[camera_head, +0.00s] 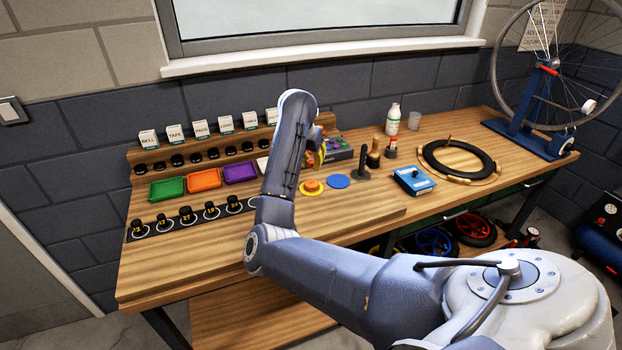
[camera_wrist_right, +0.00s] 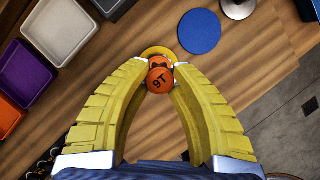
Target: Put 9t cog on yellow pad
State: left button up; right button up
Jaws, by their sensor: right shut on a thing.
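The 9t cog (camera_wrist_right: 160,80) is an orange round piece marked 9T, between the fingertips of my right gripper in the wrist view. The right gripper (camera_wrist_right: 161,65) has yellow ribbed fingers and is shut on the cog. The yellow pad (camera_wrist_right: 150,51) shows just beyond the fingertips, partly hidden by them. My left gripper is out of view.
A blue pad (camera_head: 338,181) lies right of the yellow one, with a dark post (camera_head: 362,162) beyond. Green (camera_head: 168,188), orange (camera_head: 204,179) and purple (camera_head: 240,172) trays stand left. A blue box (camera_head: 414,180) is right.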

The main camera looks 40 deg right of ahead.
aim_at(312, 182)
jog(key=shift+f, duration=3.35)
jog(key=shift+f, duration=0.1)
jog(key=o, duration=1)
jog(key=v, duration=1.2)
jog(key=shift+d, duration=0.1)
